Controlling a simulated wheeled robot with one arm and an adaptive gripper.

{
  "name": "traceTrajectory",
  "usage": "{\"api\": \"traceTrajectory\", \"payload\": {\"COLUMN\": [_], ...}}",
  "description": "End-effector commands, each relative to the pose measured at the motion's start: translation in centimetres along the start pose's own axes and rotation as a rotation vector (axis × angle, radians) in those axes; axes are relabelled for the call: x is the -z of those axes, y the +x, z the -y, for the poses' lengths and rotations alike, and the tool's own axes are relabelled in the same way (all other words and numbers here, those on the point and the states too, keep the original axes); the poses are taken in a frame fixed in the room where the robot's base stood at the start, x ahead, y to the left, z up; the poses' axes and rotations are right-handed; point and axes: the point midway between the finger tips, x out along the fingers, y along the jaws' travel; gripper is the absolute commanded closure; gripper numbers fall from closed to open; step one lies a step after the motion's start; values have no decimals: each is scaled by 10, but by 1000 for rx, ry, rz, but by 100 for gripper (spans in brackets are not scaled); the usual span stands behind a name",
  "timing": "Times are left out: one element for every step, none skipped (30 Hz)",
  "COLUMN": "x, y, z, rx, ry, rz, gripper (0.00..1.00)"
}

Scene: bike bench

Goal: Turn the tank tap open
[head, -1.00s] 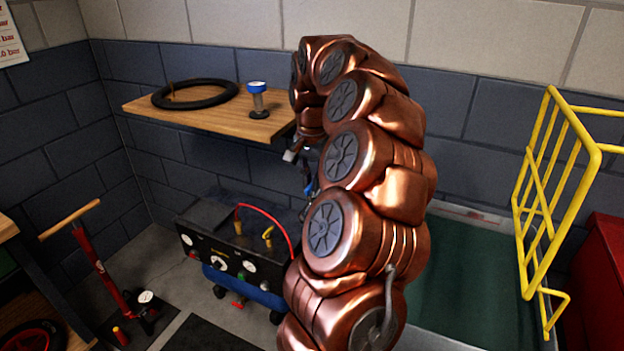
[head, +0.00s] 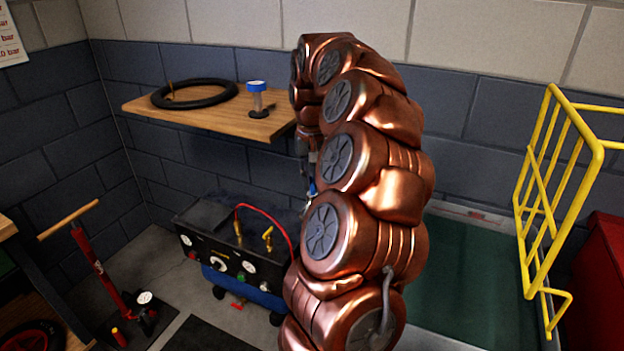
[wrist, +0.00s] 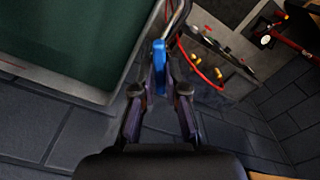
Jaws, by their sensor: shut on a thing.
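The tank tap has a blue lever (wrist: 159,62), which stands between my fingertips in the wrist view. A curved metal pipe (wrist: 178,18) rises just beyond it, beside the tank edge. My gripper (wrist: 160,86) is shut on the blue lever. In the head view my gripper (head: 308,172) points down and is partly hidden behind my copper arm. Only a small blue bit of the lever (head: 313,188) shows there. The green-bottomed tank (head: 465,275) lies right of my arm. The tap's base is hidden in the head view.
A wooden shelf (head: 205,122) with a black tyre (head: 195,93) and a blue-capped stand (head: 257,98) is left of my gripper. A compressor panel (head: 222,252) with a red hose (head: 268,222) is below. A yellow rack (head: 540,190) stands at the right.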

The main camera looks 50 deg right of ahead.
Motion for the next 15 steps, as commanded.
{"api": "traceTrajectory", "payload": {"x": [0, 0, 0, 0, 0, 0, 0, 0, 0, 0, 0, 0, 0, 0, 0], "y": [0, 0, 0, 0, 0, 0, 0, 0, 0, 0, -1, -1, -1, -1, -1], "z": [0, 0, 0, 0, 0, 0, 0, 0, 0, 0, 0, 0, 1, 1, 1], "rx": [1, 1, 1, 1, 1, 1, 1, 1, 1, 1, 1, 2, 2, 2, 2], "ry": [-43, -71, -110, -138, -166, -204, -233, -261, -299, -328, -356, -394, -422, -451, -489], "rz": [1, 1, 1, 1, 1, 1, 1, 1, 0, 0, 0, 0, 0, 0, 0], "gripper": [100, 100, 100, 100, 100, 100, 100, 100, 100, 100, 100, 100, 100, 100, 100]}}
